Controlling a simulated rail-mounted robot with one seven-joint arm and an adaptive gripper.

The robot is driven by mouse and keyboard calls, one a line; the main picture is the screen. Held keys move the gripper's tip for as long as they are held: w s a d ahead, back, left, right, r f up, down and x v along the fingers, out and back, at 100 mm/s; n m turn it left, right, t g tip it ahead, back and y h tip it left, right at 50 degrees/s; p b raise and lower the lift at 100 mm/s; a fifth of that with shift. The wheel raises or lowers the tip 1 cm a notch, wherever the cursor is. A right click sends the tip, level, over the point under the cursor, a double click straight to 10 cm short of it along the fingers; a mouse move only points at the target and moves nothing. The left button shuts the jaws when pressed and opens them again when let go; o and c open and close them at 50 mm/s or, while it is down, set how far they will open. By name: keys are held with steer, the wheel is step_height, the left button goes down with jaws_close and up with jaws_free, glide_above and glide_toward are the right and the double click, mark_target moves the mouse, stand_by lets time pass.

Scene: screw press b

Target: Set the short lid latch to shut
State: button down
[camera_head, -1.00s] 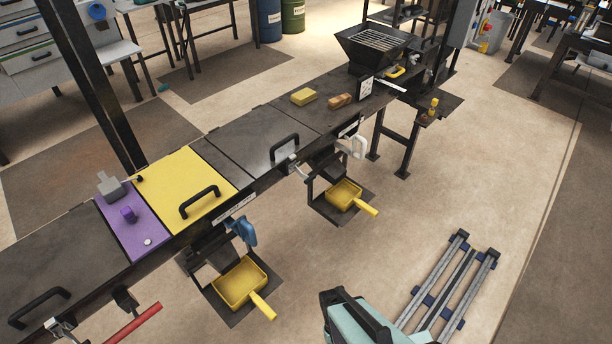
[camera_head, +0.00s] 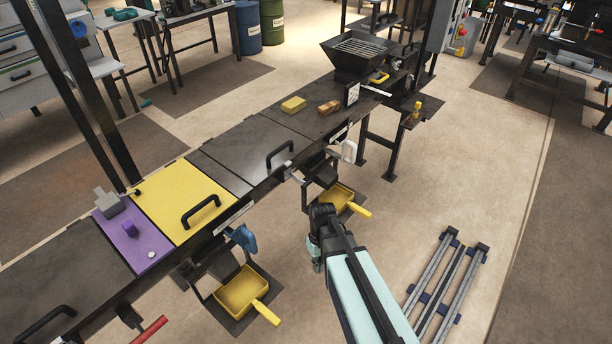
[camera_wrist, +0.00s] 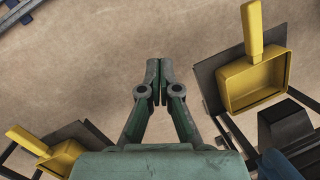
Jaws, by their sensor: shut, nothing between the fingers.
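The long bench carries dark flat lids, and one dark lid has a black handle (camera_head: 280,155) near its front edge. A small pale metal fitting (camera_head: 295,174) sits on the front edge beside that handle; it may be the lid latch, but its setting is too small to tell. Another metal fitting (camera_head: 70,339) is partly cut off at the bottom left. My gripper (camera_wrist: 158,82) is shut and empty in the wrist view, above the floor between two yellow scoops. In the head view, my arm is in front of the bench, its gripper apart from the fittings.
The yellow scoops (camera_head: 241,293) and (camera_head: 337,197) sit below the bench front. A blue handle (camera_head: 243,238), a white handle (camera_head: 348,151) and a red bar (camera_head: 149,332) stick out there. A yellow lid (camera_head: 184,195) and purple panel (camera_head: 135,240) lie left.

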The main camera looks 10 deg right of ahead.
steer(key=w+r+n+t, duration=0.1)
steer(key=w+r+t, duration=0.1)
steer(key=w+r, duration=0.75)
steer(key=w+r+n+t, duration=0.15)
steer(key=w+r, duration=0.25)
steer(key=r, duration=1)
steer(key=w+r+n+t, duration=0.15)
steer(key=w+r, duration=0.45)
steer(key=r, duration=0.6)
steer(key=p, duration=0.3)
glide_above(306, 183)
steer(key=w+a, duration=0.1)
steer(key=w, duration=0.1)
steer(key=shift+y, duration=0.4)
step_height(306, 183, down, 9)
steer(key=shift+a+r, duration=0.1)
steer(key=shift+r, duration=0.05)
steer(key=shift+s+d+f+p, duration=0.15)
steer(key=shift+s+f+p, duration=0.15)
steer(key=shift+f, duration=0.2)
steer(key=shift+s+d+f+p, duration=0.1)
steer(key=shift+s+f+p, duration=0.05)
steer(key=shift+f+p, duration=0.3)
steer(key=shift+s+d+f, duration=0.2)
steer(key=shift+f, duration=0.35)
steer(key=shift+s+d+f, duration=0.15)
steer(key=shift+s+f, duration=0.05)
steer(key=shift+f, duration=0.3)
steer(key=shift+f, duration=0.15)
